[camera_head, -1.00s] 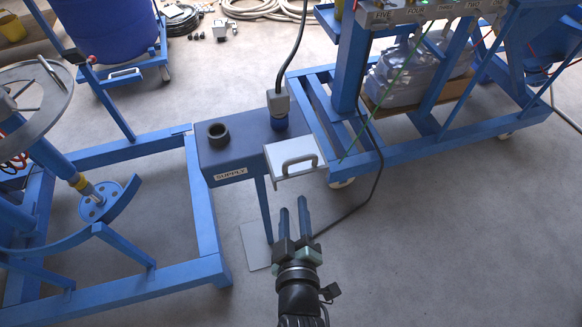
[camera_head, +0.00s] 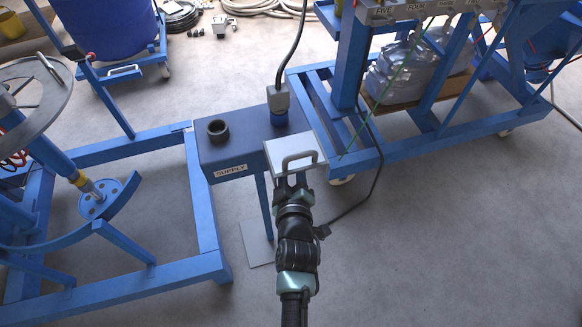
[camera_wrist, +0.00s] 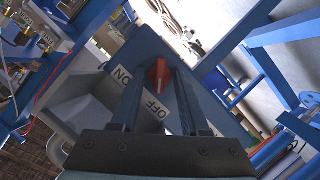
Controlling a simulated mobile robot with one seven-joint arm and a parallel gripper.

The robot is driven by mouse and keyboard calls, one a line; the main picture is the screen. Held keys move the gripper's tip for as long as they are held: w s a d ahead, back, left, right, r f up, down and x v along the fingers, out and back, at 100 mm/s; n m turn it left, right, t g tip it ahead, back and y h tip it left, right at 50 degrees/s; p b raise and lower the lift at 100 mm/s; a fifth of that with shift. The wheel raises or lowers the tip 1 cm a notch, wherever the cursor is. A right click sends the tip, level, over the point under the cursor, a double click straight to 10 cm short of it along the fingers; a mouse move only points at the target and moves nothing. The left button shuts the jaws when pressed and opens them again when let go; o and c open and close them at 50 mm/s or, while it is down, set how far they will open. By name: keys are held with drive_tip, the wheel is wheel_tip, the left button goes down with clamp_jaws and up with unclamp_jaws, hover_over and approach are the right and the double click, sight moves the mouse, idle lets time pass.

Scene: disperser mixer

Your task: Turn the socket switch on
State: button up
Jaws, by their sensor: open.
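The socket box labelled SUPPLY (camera_head: 232,171) stands on a post in the middle of the head view. Its red switch (camera_wrist: 158,74) shows in the wrist view, with an ON label (camera_wrist: 122,76) to its left and an OFF label (camera_wrist: 155,109) below it. The switch's narrow end points down toward OFF. My gripper (camera_wrist: 158,73) is open, with one finger on each side of the red switch; I cannot tell whether they touch it. In the head view my gripper (camera_head: 291,180) is at the box's front, its fingertips partly hidden under the grey lid; the switch is hidden there.
The grey lid with a handle (camera_head: 283,147) juts out above my fingers. A plug with a cable (camera_head: 278,101) stands in the box top beside a dark round socket (camera_head: 218,131). Blue frames stand left (camera_head: 205,220) and right (camera_head: 430,150); open floor lies at lower right.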

clamp_jaws()
idle(0.4)
drive_tip(key=m+y+b, duration=0.2)
drive_tip(key=m, duration=0.1)
drive_tip(key=m+g+y+b, duration=0.1)
drive_tip(key=m+y+b, duration=0.1)
drive_tip(key=m+b, duration=0.1)
drive_tip(key=d+m+g+y+b, duration=0.1)
drive_tip(key=m+y+b, duration=0.2)
drive_tip(key=m, duration=0.1)
drive_tip(key=shift+w+m, duration=0.15)
drive_tip(key=shift+m, duration=0.25)
idle(0.5)
drive_tip(key=shift+r, duration=0.1)
idle(0.4)
